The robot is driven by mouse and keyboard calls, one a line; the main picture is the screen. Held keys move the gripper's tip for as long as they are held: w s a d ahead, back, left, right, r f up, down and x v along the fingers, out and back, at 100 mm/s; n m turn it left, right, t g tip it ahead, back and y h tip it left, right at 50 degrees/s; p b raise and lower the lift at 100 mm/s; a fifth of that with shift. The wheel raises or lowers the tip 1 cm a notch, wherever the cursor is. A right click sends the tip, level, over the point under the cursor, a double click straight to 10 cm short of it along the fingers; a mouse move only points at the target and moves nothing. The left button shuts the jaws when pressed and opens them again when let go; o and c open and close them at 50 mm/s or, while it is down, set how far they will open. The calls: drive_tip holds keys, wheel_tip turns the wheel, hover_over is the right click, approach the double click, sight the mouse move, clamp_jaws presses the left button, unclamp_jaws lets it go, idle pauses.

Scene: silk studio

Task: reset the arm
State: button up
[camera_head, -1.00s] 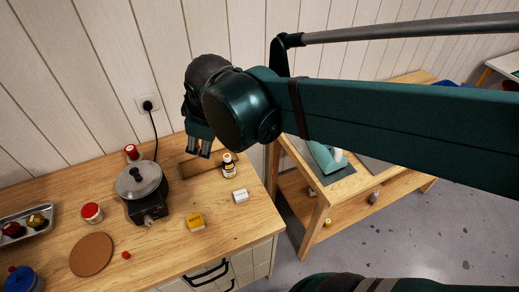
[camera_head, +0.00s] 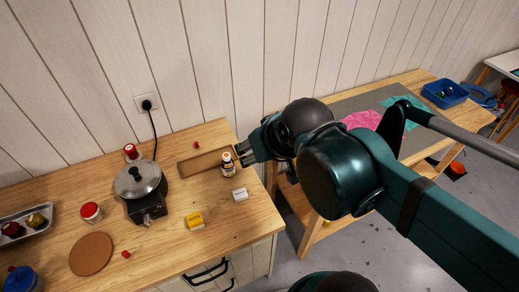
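My gripper (camera_head: 243,154) is at the right end of the wooden counter, beside a small brown bottle with a white label (camera_head: 228,164). Its fingers point left toward the bottle. I cannot tell whether they touch it or only overlap it in the picture. The fingers are small here, and their opening is not clear. My dark teal arm reaches in from the lower right and hides part of the second table.
The counter (camera_head: 230,208) holds a pot on a burner (camera_head: 140,185), a wooden tray (camera_head: 195,167), a yellow box (camera_head: 195,220), a white block (camera_head: 240,194), a red-lidded jar (camera_head: 91,211) and a cork mat (camera_head: 90,254). A blue bin (camera_head: 445,93) stands far right.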

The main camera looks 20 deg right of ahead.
drive_tip(key=shift+f, duration=0.1)
idle(0.3)
wheel_tip(320, 180, down, 5)
drive_tip(key=b, duration=0.5)
idle(1.1)
